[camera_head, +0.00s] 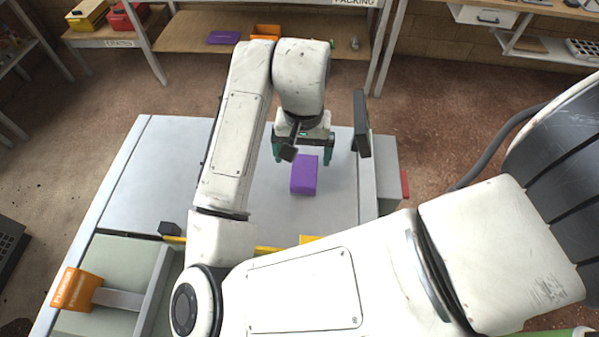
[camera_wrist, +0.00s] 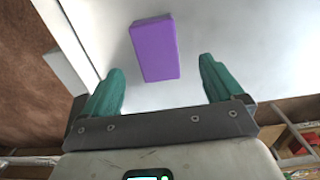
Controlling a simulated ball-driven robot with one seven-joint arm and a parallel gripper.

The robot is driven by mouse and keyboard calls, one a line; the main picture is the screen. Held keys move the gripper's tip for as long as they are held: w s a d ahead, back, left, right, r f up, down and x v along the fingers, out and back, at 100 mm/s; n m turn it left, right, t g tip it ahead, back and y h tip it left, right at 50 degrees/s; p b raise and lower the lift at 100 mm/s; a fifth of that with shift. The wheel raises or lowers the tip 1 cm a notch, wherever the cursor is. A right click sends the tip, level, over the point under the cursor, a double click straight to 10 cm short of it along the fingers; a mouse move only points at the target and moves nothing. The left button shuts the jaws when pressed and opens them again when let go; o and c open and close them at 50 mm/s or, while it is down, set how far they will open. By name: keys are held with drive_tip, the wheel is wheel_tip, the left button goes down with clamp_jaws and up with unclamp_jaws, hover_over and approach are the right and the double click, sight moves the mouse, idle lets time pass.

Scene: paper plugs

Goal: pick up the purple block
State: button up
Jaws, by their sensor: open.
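The purple block (camera_head: 304,176) lies on the grey table top (camera_head: 260,200), near its right side. In the wrist view the purple block (camera_wrist: 155,49) is beyond the fingertips, roughly centred between them and slightly tilted. My gripper (camera_head: 304,150) is open with teal fingers and sits just behind the block in the head view. In the wrist view my gripper (camera_wrist: 160,75) has nothing between its fingers. The height of the fingers above the table is hard to tell.
A black upright panel (camera_head: 361,124) stands at the table's right edge. A small dark block (camera_head: 170,229) and yellow strips (camera_head: 309,239) are near the front. An orange box (camera_head: 76,290) is at front left. The table left of my arm is clear.

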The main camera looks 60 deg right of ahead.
sight(304, 170)
drive_tip(key=shift+s+d+f+p, duration=0.1)
drive_tip(key=shift+f+p, duration=0.2)
drive_tip(key=shift+f, duration=1.4)
drive_tip(key=shift+s+d+f+p, duration=0.1)
drive_tip(key=shift+f+p, duration=0.2)
drive_tip(key=shift+f, duration=1.4)
drive_tip(key=shift+c, duration=0.2)
drive_tip(key=c, duration=1)
wheel_tip(304, 170, up, 10)
drive_tip(key=shift+a+r+b, duration=0.1)
drive_tip(key=shift+b, duration=0.2)
drive_tip(key=o, duration=0.5)
drive_tip(key=c, duration=0.4)
drive_tip(key=shift+w, duration=0.1)
